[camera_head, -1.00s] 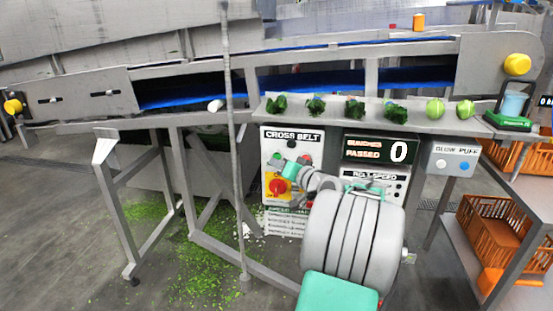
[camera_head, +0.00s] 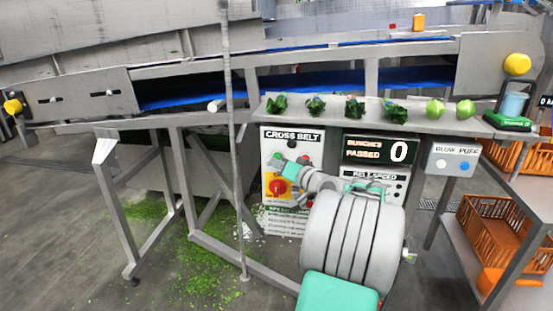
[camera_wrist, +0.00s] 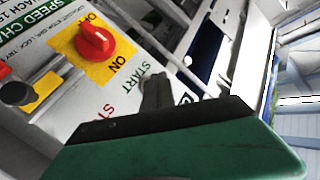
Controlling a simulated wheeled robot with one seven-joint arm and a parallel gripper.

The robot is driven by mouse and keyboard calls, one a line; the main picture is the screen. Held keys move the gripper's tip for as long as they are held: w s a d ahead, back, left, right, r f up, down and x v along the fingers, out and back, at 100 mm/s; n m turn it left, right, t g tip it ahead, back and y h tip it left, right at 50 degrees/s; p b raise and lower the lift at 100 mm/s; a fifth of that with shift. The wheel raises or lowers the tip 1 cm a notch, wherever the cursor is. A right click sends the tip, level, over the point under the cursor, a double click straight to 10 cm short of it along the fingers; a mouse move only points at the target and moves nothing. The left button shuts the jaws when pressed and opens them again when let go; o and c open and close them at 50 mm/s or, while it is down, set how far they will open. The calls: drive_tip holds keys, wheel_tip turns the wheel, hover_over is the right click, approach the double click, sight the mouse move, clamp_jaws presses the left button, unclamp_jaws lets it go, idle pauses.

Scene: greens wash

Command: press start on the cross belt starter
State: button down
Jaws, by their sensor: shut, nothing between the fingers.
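The cross belt starter is a white panel (camera_head: 268,146) under the conveyor, lettered CROSS BELT. It carries a red rotary knob (camera_head: 279,187) on a yellow plate; the knob also shows in the wrist view (camera_wrist: 95,42), beside ON lettering. My gripper (camera_head: 276,159) is shut and empty, in front of the panel's upper left. In the wrist view my gripper's fingers (camera_wrist: 156,82) point at the panel beside the START lettering (camera_wrist: 150,82). The start button is mostly hidden behind the fingers there. I cannot tell whether the fingertips touch it.
Several green bunches lie on the ledge (camera_head: 335,119) above. A thin upright post (camera_head: 236,190) stands just left of the panel. Orange crates (camera_head: 495,230) are at right.

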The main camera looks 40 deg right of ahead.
drive_tip(key=shift+w+d, duration=0.3)
drive_tip(key=shift+d, duration=0.05)
drive_tip(key=shift+w+d, duration=0.25)
drive_tip(key=shift+d, duration=0.1)
idle(0.9)
idle(0.3)
drive_tip(key=shift+s+a+b, duration=0.3)
drive_tip(key=shift+s+a, duration=0.2)
drive_tip(key=shift+a, duration=0.2)
drive_tip(key=s+a, duration=0.1)
drive_tip(key=a, duration=0.1)
drive_tip(key=s+a+b, duration=0.1)
drive_tip(key=s+a, duration=0.1)
idle(0.7)
